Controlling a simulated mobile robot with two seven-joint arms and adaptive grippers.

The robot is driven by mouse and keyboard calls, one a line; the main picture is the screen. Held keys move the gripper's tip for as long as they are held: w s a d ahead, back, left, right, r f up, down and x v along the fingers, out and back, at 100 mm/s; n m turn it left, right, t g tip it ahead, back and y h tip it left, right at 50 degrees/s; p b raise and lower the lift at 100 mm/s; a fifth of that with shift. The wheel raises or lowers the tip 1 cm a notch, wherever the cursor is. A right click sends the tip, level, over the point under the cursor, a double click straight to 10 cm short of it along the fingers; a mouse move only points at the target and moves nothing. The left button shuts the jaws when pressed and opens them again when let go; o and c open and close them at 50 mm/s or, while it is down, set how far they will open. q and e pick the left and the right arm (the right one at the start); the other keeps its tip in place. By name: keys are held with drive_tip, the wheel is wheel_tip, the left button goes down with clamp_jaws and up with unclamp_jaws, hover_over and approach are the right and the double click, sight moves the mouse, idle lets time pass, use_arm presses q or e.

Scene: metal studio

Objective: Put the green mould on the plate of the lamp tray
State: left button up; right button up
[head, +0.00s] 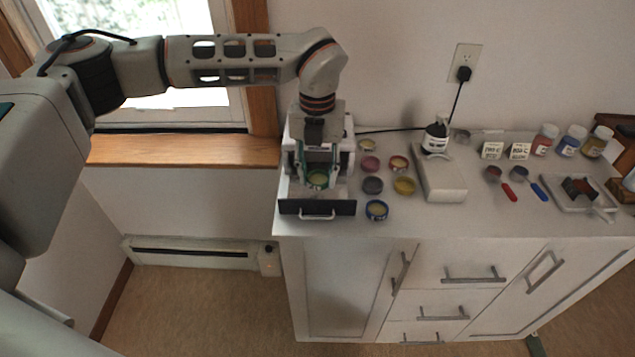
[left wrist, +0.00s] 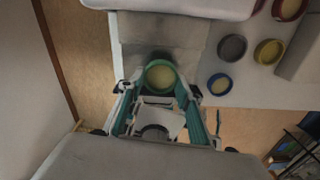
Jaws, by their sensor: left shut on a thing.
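The green mould (head: 317,181), a small round ring with pale yellow filling, is between the fingertips of my left gripper (head: 318,178), which is shut on it. It also shows in the left wrist view (left wrist: 160,76). The lamp tray (head: 317,207) is pulled out of the white lamp housing (head: 293,135), with a dark front panel and a bar handle. Its grey plate (left wrist: 190,32) shows in the left wrist view. The mould is over the tray, with a dark shadow beside it; I cannot tell whether it touches the plate. My right gripper is not in view.
Several other round moulds, such as the blue one (head: 376,210) and yellow one (head: 404,186), stand right of the tray. Farther right are a white box-shaped device (head: 440,180), handled tools, jars and a paint tray (head: 578,205). The cabinet's front edge is close to the tray.

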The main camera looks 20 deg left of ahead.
sight(318, 182)
use_arm(q)
drive_tip(key=shift+f, duration=1.45)
drive_tip(key=shift+f, duration=0.2)
drive_tip(key=o, duration=0.9)
drive_tip(key=shift+c, duration=0.2)
drive_tip(key=shift+r, duration=0.1)
wheel_tip(318, 182, up, 12)
drive_tip(key=shift+r, duration=0.15)
